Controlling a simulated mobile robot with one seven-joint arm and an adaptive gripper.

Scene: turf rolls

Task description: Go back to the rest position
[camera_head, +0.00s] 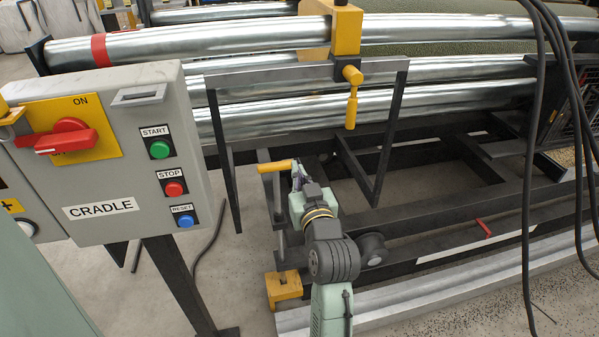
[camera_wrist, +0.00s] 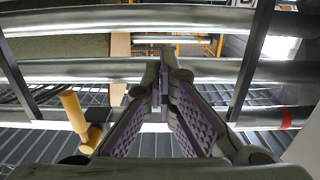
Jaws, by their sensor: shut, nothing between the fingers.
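My gripper (camera_head: 300,178) is at the end of my arm, low in front of the metal rollers of the cradle machine. It points away from the head camera, just right of a yellow lever handle (camera_head: 275,166); whether they touch cannot be told. In the wrist view the two dark padded fingers of my gripper (camera_wrist: 163,78) come together at their tips, shut with nothing between them. No held object shows in either view.
A grey control box (camera_head: 115,185) marked CRADLE stands at left. A yellow clamp handle (camera_head: 352,100) hangs from the dark frame (camera_head: 398,120); a yellow handle (camera_wrist: 75,112) also shows in the wrist view. Black cables (camera_head: 527,200) hang at right. Shiny rollers (camera_head: 290,105) span the back.

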